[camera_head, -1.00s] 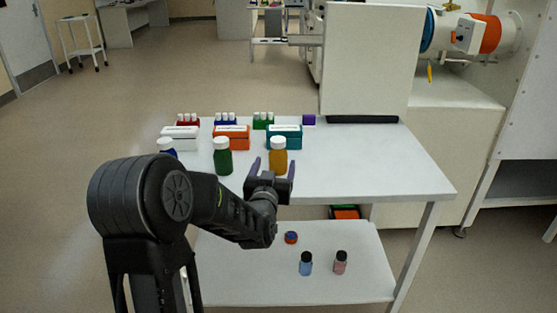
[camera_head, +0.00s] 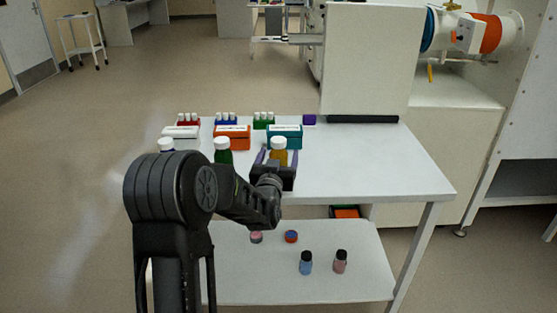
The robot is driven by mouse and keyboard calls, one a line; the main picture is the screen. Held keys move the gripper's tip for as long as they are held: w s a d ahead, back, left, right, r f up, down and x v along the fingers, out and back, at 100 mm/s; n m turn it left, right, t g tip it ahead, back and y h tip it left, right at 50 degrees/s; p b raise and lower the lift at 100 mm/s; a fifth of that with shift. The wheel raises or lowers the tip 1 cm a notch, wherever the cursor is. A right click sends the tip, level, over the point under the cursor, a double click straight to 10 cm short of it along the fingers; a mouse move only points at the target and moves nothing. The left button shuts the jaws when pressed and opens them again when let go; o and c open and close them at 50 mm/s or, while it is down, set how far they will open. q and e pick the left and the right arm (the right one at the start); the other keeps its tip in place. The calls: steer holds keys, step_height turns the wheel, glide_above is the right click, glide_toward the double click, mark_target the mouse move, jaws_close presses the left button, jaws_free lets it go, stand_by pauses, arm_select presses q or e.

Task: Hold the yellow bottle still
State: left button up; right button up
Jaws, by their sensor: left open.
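The yellow bottle (camera_head: 279,156) with a white cap stands upright on the white table (camera_head: 370,170). Its lower part is hidden behind my gripper. My left gripper (camera_head: 276,160) is open, with one purple-tipped finger on each side of the bottle. I cannot tell whether the fingers touch it. My right gripper does not show.
A green bottle (camera_head: 223,152) stands just left, and a blue bottle (camera_head: 166,145) farther left, partly hidden by my arm. Orange (camera_head: 232,137), teal (camera_head: 285,137) and white (camera_head: 181,132) boxes stand behind. Small bottles (camera_head: 306,263) stand on the lower shelf. The table's right side is clear.

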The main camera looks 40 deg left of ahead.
mark_target(278, 140)
arm_select(q)
steer(key=shift+c, duration=0.5)
steer(key=c, duration=1.4)
steer(key=shift+r, duration=0.15)
step_height(278, 140, up, 10)
steer(key=shift+f+p, duration=0.1)
steer(key=shift+p, duration=0.25)
steer(key=o, duration=0.8)
jaws_close()
